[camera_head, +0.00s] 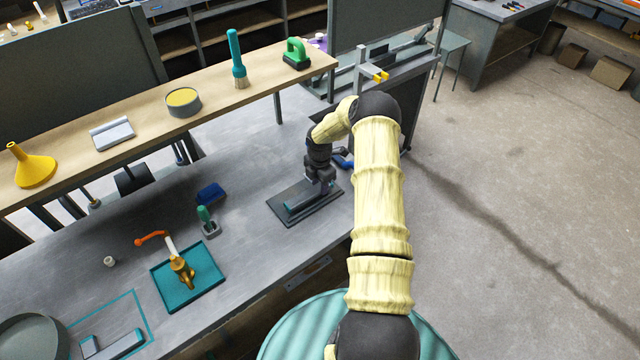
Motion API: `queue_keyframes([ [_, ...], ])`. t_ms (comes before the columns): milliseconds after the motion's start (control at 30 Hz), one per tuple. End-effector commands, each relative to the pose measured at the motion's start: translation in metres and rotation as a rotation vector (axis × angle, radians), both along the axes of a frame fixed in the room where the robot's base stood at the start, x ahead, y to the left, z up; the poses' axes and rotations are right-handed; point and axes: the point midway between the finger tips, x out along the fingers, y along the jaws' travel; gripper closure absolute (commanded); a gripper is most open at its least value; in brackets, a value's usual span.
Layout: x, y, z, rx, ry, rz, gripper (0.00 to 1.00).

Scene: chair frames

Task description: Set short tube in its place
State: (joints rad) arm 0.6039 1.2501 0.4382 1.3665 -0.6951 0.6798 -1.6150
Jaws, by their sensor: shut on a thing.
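My gripper (322,184) points down at the dark grey plate (278,213) on the right part of the bench. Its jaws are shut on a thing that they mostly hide. A short teal-grey bar (302,205) shows right beneath and left of the jaws, lying along the plate; it looks like the short tube. I cannot tell whether it is seated in the plate or just above it.
A teal tray (212,283) with a brass valve stands left of the plate. A green-handled tool (206,218) and a blue block (210,194) lie between. A teal outline (150,333) with grey-teal parts is at lower left. A wooden shelf (144,125) overhangs the back.

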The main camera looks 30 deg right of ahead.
Motion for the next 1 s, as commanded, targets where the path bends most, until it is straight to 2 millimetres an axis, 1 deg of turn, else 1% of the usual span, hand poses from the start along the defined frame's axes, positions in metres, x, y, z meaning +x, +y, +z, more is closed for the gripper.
queue_keyframes([
  [167, 0.0, 0.0, 0.0, 0.0, -0.001, -0.001, 1.0],
  [333, 0.0, 0.0, -0.005, 0.0, 0.0, -0.001, 1.0],
  [533, 0.0, 0.0, -0.004, 0.0, -0.001, -0.001, 1.0],
  [1000, 0.0, -0.001, 0.011, 0.0, -0.001, -0.002, 1.0],
])
